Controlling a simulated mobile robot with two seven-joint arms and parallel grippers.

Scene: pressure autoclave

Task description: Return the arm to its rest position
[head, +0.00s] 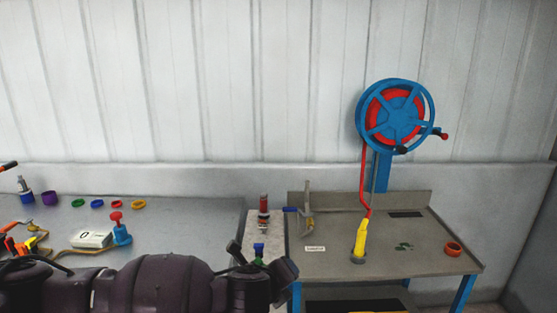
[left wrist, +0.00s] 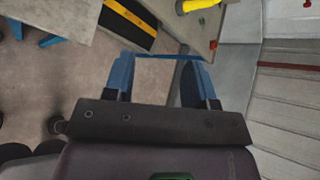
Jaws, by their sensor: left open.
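My left arm (head: 150,288), dark purple-black, comes in from the left along the bottom of the head view. It covers the front of the left bench and ends near the gap between the two benches. I cannot clearly make out its fingers in the head view. In the left wrist view my left gripper (left wrist: 159,80) has its two blue fingers spread apart. Nothing is held between them; floor and a blue table bar show behind. My right gripper is in neither view.
The left bench (head: 190,218) holds coloured rings and a scale (head: 91,239). A red-topped fitting (head: 263,208) stands between them.

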